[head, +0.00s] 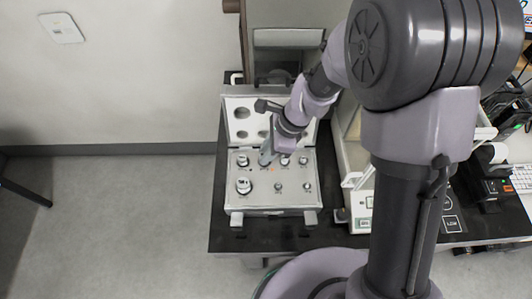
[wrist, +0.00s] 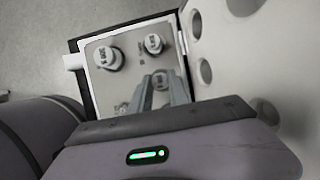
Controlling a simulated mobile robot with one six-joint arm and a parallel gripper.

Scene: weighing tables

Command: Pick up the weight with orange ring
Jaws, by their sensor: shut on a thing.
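An open case (head: 262,201) of silver weights stands on the black table. My gripper (head: 266,157) reaches down into its back row, between the back-left weight (head: 243,160) and another weight (head: 285,161). In the wrist view my gripper (wrist: 160,92) has its fingers close together around a small silver weight (wrist: 160,77), whose top shows between them. A faint orange spot shows beside the gripper tips in the head view, but I cannot make out a ring on the held weight. The weight seems to be still at its place in the case; any gap below it is hidden.
The case's raised lid (head: 240,128), with round hollows, stands behind. A balance (head: 361,200) stands close on the right.

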